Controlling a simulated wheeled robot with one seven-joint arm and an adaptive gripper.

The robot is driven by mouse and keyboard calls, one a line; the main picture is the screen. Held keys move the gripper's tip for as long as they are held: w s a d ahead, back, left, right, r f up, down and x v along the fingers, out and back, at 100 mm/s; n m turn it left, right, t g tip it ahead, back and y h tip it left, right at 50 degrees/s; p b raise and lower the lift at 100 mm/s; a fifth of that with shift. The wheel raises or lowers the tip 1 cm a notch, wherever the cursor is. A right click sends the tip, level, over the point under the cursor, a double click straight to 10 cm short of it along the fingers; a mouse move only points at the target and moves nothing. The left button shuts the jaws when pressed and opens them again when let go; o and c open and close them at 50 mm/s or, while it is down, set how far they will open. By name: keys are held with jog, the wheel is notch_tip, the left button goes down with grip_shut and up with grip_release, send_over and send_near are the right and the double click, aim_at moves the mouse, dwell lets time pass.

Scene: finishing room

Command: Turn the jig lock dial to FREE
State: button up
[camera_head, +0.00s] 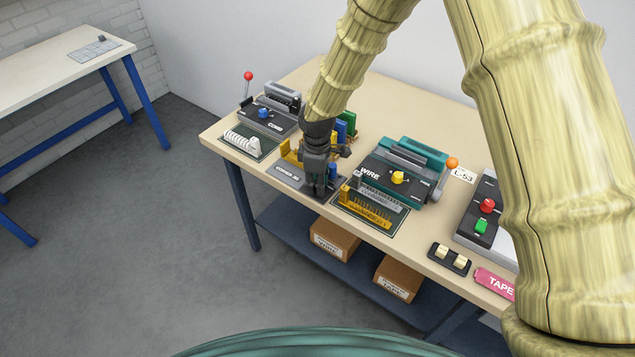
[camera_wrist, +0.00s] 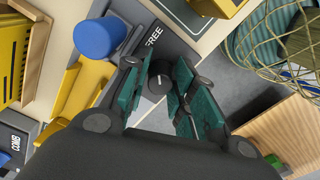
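The corner jig (camera_head: 285,176) is a grey plate with yellow fences on the table, left of the wire machine. My gripper (camera_head: 318,190) points down over its right part and hides the dial in the head view. In the wrist view the lock dial (camera_wrist: 158,84) is a small dark round knob with a white pointer mark. It shows between the green pads of my gripper (camera_wrist: 164,72), which are apart on either side of it. I cannot tell whether a pad touches it. The word FREE (camera_wrist: 154,37) is printed on the dark plate beyond the dial.
A blue cylinder (camera_wrist: 100,36) and a yellow fence (camera_wrist: 82,86) stand close by in the wrist view. The WIRE machine (camera_head: 408,172) and a mat with combs (camera_head: 370,208) are to the right. The COMB machine (camera_head: 270,116) is behind left. The floor (camera_head: 130,250) is clear.

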jog(key=o, duration=0.3)
dwell(0.4)
